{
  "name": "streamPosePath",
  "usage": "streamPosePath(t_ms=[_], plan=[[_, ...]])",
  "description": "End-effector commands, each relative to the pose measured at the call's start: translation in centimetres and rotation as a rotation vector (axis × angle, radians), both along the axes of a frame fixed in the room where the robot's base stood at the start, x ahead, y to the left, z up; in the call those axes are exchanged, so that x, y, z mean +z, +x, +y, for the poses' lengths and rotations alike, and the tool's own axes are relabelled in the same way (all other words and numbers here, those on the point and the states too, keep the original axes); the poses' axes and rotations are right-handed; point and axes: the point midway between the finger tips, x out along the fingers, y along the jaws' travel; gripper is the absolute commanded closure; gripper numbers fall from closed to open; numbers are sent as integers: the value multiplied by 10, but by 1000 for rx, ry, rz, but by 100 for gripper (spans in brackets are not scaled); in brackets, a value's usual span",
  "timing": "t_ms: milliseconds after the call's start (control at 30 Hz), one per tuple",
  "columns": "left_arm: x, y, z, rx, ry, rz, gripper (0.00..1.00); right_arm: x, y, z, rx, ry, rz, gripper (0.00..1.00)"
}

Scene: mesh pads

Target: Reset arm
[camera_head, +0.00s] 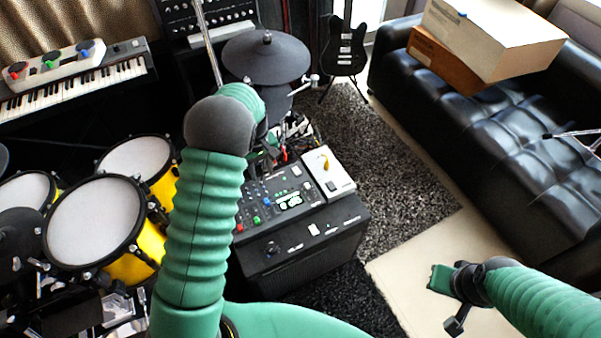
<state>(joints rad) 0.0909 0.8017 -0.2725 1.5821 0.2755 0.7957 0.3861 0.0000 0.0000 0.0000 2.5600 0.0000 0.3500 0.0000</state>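My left arm, green and ribbed, rises through the middle of the view. Its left gripper (272,146) is mostly hidden behind the dark round wrist, above the mixer unit. I cannot tell whether its fingers are open or touch anything. My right arm comes in from the lower right. Its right gripper (441,280) shows a green tip over the pale floor, with a dark part sticking out below. I cannot tell whether it is open, and I see nothing held there.
A mixer unit (285,203) and a white pedal box (328,173) sit on a black amplifier (305,255). Drums (95,222) stand left, below a keyboard (75,84). A black sofa (490,125) bearing boxes (492,32) is right. Pale floor (430,250) lies between amplifier and sofa.

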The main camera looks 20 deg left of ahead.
Motion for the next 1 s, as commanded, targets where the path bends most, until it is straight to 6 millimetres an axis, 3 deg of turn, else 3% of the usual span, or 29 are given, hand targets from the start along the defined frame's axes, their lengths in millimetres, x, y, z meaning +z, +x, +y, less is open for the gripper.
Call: streamPosePath(t_ms=[167,267,500,733,800,1000], plan=[[5,-4,-5,-20,-2,-7,63,0,0,0,0,0,0,100],[24,-21,-26,-115,-3,-36,63,0,0,0,0,0,0,100],[69,-102,-98,-522,33,-144,63,0,0,0,0,0,0,100],[81,-180,-137,-875,104,-224,63,0,0,0,0,0,0,100],[118,-176,-136,-870,103,-223,63,38,0,0,0,0,1,100],[177,-176,-136,-865,101,-219,63,98,0,0,0,0,-1,100]])
